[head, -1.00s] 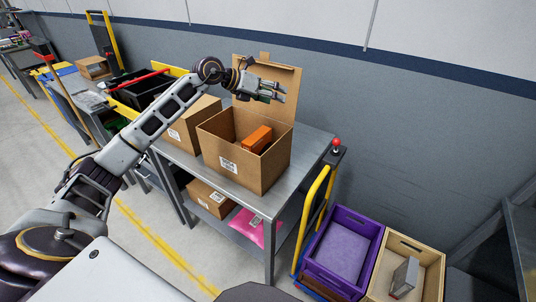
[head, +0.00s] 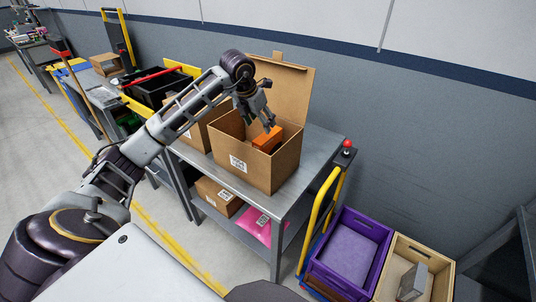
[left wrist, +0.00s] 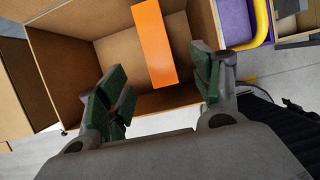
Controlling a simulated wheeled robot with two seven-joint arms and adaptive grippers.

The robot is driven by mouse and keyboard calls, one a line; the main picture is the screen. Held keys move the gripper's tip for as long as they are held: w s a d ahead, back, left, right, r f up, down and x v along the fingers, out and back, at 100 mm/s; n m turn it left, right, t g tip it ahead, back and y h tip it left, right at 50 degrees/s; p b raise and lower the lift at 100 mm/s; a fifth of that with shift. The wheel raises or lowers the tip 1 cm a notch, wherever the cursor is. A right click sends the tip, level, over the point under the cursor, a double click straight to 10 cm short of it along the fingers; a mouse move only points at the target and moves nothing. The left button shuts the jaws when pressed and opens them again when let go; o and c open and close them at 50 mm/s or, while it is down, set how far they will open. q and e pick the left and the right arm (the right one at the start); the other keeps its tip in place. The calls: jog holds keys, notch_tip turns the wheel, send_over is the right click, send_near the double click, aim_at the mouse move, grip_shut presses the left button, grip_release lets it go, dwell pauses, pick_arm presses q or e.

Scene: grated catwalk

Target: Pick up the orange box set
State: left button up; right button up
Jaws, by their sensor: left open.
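The orange box set (head: 267,139) stands inside an open cardboard box (head: 236,163) on a grey metal table (head: 299,187). My left gripper (head: 259,122) is over the opening of the cardboard box, close to the orange box set. In the left wrist view the orange box set (left wrist: 154,42) lies ahead of the gap between the green-padded fingers of my left gripper (left wrist: 160,88). The fingers are apart with nothing between them. My right gripper is not in view.
The cardboard box's raised lid flap (head: 286,86) stands behind the gripper. Another cardboard box (head: 190,127) is to the left. A lower shelf holds a small carton (head: 215,196) and a pink package (head: 252,226). A purple crate (head: 350,246) and a wooden crate (head: 440,290) are at right.

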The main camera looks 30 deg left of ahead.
aim_at(266, 136)
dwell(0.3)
pick_arm(q)
jog(key=shift+p+x, duration=0.6)
jog(key=shift+x, duration=3.75)
jog(key=shift+p+x, duration=0.45)
jog(key=shift+x, duration=0.45)
jog(key=shift+a+p+x, duration=0.2)
jog(key=shift+p+x, duration=0.15)
jog(key=shift+x, duration=0.9)
jog(key=shift+w+f, duration=0.15)
jog(key=shift+f, duration=0.25)
jog(key=shift+f, duration=0.25)
